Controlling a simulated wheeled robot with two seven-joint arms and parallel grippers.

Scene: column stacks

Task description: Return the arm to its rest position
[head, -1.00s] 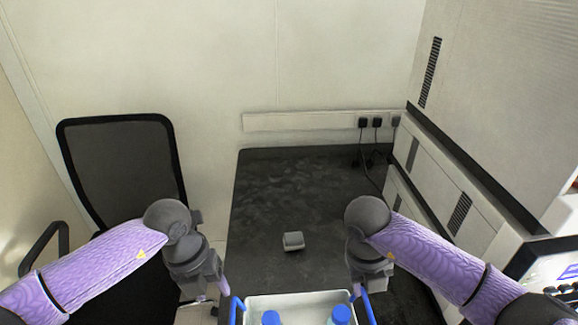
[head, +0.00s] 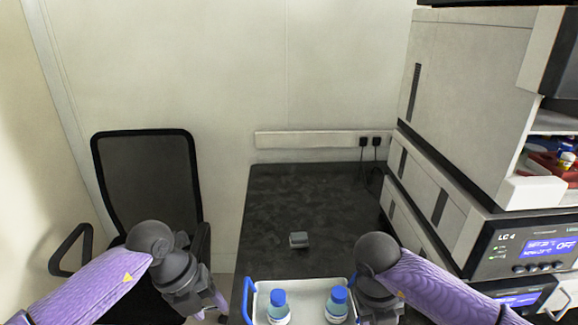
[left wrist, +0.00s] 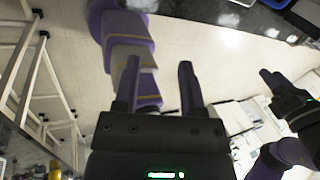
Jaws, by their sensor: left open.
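My left gripper (head: 212,305) hangs at the lower left of the head view, left of the tray and in front of the chair. In the left wrist view its two fingers (left wrist: 159,85) are apart with nothing between them. My right arm comes in from the right in the head view, and its wrist (head: 378,290) is beside the tray's right side. Its fingers are hidden there.
A white tray (head: 305,298) with blue handles holds two blue-capped bottles (head: 279,306) (head: 337,304). A small grey block (head: 299,240) lies on the dark bench (head: 270,215). A black chair (head: 148,185) stands left. Stacked lab instruments (head: 450,190) bound the right side.

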